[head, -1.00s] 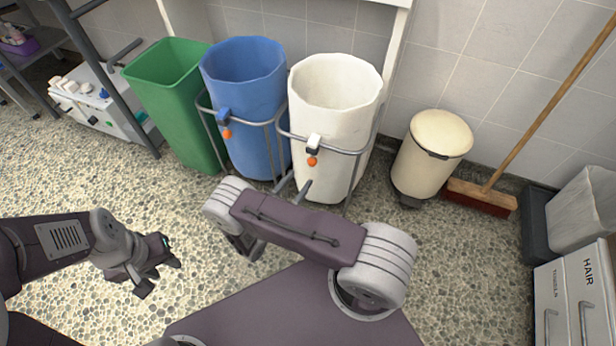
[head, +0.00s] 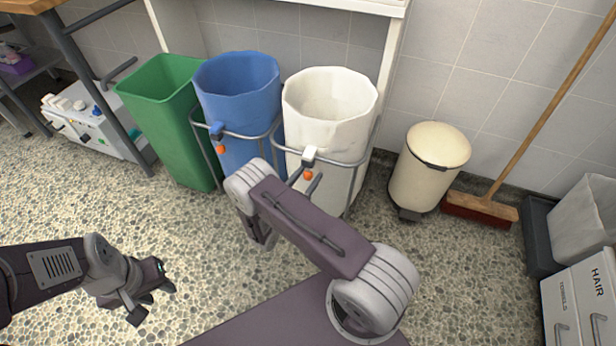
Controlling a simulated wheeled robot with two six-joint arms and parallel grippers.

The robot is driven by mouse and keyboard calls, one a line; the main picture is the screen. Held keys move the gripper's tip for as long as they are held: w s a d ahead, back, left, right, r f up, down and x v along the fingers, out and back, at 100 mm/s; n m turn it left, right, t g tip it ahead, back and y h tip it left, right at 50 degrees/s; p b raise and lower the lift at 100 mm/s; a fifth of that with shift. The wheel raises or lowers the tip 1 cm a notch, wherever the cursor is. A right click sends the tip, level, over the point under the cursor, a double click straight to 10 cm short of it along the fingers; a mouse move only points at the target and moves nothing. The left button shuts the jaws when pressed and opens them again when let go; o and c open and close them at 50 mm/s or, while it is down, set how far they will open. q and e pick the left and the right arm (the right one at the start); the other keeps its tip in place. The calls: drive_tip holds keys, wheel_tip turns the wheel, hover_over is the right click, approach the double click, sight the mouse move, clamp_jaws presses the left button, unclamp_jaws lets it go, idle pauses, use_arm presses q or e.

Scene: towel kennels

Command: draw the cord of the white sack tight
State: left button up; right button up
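The white sack (head: 330,103) hangs in a grey metal frame with its mouth wide open. A white toggle (head: 309,154) sits at the front of its rim, and an orange bead (head: 308,175) hangs just below. My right gripper (head: 304,180) is at the bead, partly hidden behind its own arm. My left gripper (head: 153,298) is open and empty above the pebbled floor at the lower left.
A blue sack (head: 238,95) with its own blue toggle and orange bead hangs left of the white one. A green bin (head: 165,105) stands further left. A cream pedal bin (head: 428,170) and a broom (head: 480,205) stand to the right. The floor in front is clear.

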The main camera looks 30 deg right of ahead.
clamp_jaws()
drive_tip(key=shift+f, duration=0.1)
idle(1.1)
